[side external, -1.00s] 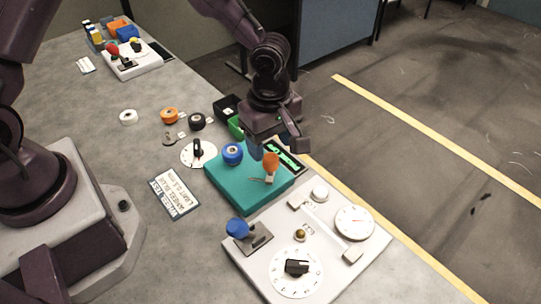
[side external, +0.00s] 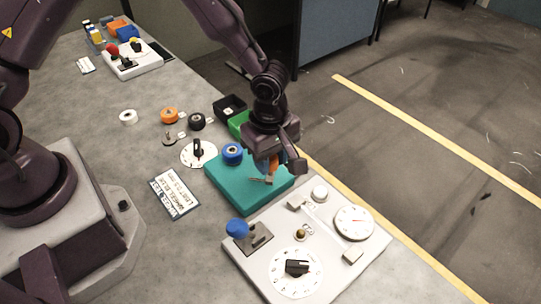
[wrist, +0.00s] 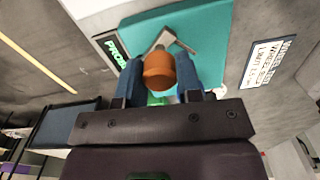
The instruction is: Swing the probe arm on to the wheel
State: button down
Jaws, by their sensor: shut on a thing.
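The probe arm is a thin metal bar (side external: 262,180) with an orange knob (side external: 273,166), on the teal block (side external: 232,190). My gripper (side external: 271,161) is low over the block's far right part. In the wrist view its two blue fingers (wrist: 157,64) are on either side of the orange knob (wrist: 159,74), shut on it. The bent metal bar (wrist: 180,44) extends beyond the knob over the teal top. The blue wheel (side external: 232,153) stands on the block to the left of my gripper, apart from the knob. I cannot make out the wheel in the wrist view.
A grey panel (side external: 255,265) with a blue-knobbed lever (side external: 238,229), dials and a black knob stands in front of the block. A label card (side external: 174,192), a white dial (side external: 198,154) and several rolls lie left. Green (side external: 238,122) and black bins stand behind.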

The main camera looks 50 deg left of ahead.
dwell(0.3)
jog(key=m, duration=0.1)
jog(key=a+m, duration=0.1)
jog(key=s+m, duration=0.1)
jog(key=m, duration=0.1)
jog(key=shift+a, duration=0.25)
jog(key=shift+a+m, duration=0.35)
jog(key=shift+m, duration=0.65)
jog(key=shift+a+m, duration=0.35)
jog(key=shift+m, duration=0.65)
jog(key=c, duration=0.8)
grip_release()
notch_tip(320, 180, up, 13)
